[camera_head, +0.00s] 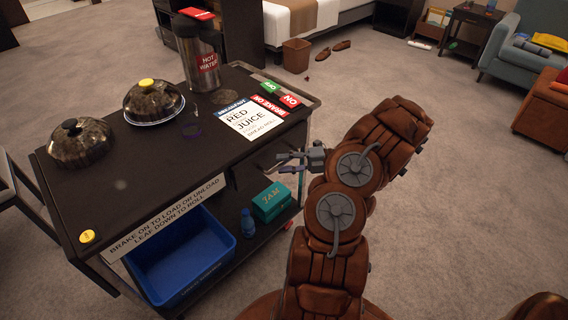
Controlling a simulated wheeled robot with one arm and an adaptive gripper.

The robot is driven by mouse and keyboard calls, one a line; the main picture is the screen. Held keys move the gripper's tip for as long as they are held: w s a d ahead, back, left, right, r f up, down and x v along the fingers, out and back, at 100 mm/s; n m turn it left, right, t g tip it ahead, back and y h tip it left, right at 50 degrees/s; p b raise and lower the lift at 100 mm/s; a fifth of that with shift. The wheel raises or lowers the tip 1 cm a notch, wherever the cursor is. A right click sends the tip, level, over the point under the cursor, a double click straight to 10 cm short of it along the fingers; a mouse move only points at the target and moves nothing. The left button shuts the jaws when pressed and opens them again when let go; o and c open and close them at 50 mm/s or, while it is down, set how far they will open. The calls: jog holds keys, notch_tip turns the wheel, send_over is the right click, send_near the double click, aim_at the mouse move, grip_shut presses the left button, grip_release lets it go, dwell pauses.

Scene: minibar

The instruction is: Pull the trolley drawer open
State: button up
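The trolley (75,190) is dark, with a flat top and a lower shelf. The drawer (262,158) appears to be the dark front under the right part of its top. It looks flush with the trolley, but my gripper and arm cover part of it, and I cannot make out its handle. My gripper (281,163) is in front of this dark front, its two grey fingers pointing left with a gap between them. It looks open, with nothing visible between the fingers. I cannot tell whether it touches the drawer.
On top stand two domed dishes (154,101) (80,142), a hot water flask (198,58) and a juice card (250,119). A blue bin (180,258), a bottle (247,224) and a teal box (271,202) are on the lower shelf. Carpet (450,160) is clear to the right.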

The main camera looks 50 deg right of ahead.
jog(key=shift+w+a, duration=0.2)
jog(key=shift+w, duration=0.05)
jog(key=shift+c, duration=0.2)
grip_shut()
dwell(0.4)
